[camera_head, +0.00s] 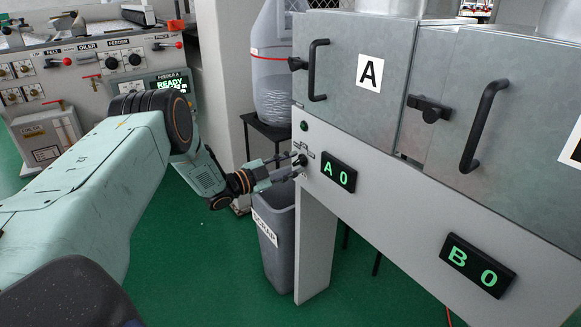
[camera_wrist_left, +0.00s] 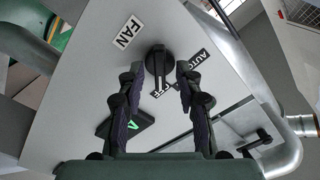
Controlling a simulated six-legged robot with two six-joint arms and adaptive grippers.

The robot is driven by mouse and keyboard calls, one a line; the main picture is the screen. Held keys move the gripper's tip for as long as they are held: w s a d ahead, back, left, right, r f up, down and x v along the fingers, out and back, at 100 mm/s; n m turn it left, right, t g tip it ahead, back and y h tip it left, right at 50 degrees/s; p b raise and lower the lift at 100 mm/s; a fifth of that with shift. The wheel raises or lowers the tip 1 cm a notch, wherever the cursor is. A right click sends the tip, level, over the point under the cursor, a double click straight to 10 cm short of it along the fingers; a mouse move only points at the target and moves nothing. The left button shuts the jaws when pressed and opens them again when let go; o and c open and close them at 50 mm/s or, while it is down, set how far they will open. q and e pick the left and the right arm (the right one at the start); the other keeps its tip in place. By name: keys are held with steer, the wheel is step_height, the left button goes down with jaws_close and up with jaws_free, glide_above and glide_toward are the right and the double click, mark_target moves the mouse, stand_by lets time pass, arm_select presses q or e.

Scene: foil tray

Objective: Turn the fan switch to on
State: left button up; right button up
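The fan switch (camera_wrist_left: 158,62) is a round black knob with a raised bar, on a pale panel beside a white FAN label (camera_wrist_left: 129,31). Black labels reading AUTO (camera_wrist_left: 186,64) and OFF (camera_wrist_left: 164,88) are partly covered by the knob and a finger. My left gripper (camera_wrist_left: 160,76) is open, its fingertips on either side of the knob; contact cannot be made out. In the head view my left gripper (camera_head: 289,167) reaches the panel's left end, largely hiding the small switch (camera_head: 299,160). My right gripper is in neither view.
Displays A 0 (camera_head: 338,171) and B 0 (camera_head: 477,265) sit right of the switch, below metal doors with black handles (camera_head: 317,70). A grey scrap bin (camera_head: 277,250) stands below my gripper. A feeder console (camera_head: 90,70) stands at the back left.

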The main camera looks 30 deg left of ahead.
arm_select(q)
steer(key=shift+w+a+f, duration=0.1)
steer(key=shift+f, duration=0.05)
steer(key=shift+c, duration=0.6)
steer(key=c, duration=0.5)
jaws_close()
steer(key=shift+m, duration=0.3)
steer(key=m+p, duration=0.1)
steer(key=m, duration=0.2)
steer(key=shift+a+m+p, duration=0.1)
steer(key=shift+m+p, duration=0.2)
steer(key=shift+p, duration=0.1)
steer(key=m+p, duration=0.1)
steer(key=m, duration=0.3)
steer(key=shift+r, duration=0.2)
steer(key=shift+m, duration=0.3)
